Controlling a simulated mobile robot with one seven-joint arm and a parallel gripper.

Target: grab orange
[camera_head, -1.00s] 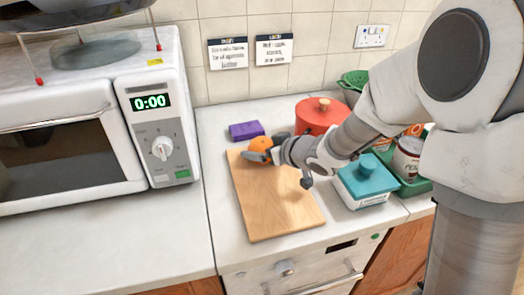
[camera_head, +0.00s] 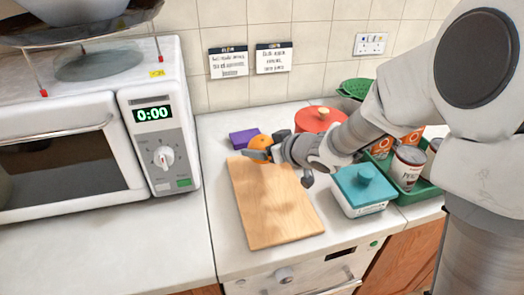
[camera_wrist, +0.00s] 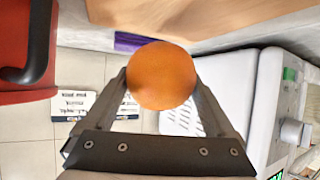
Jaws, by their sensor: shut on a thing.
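The orange (camera_head: 261,143) is near the far end of the wooden cutting board (camera_head: 272,205), in front of the purple block. It also shows in the wrist view (camera_wrist: 161,76), between my two fingers. My gripper (camera_head: 260,154) is shut on the orange, with one finger on each side of it. In the head view my wrist and arm come in from the right and hide part of the orange's right side. I cannot tell from the head view whether the orange touches the board.
A purple block (camera_head: 244,138) lies behind the orange. A red pot (camera_head: 318,119) stands behind my wrist, and a teal-lidded box (camera_head: 362,186) stands right of the board. A green tray (camera_head: 420,190) holds cans. The microwave (camera_head: 150,130) is at left. Counter left of the board is clear.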

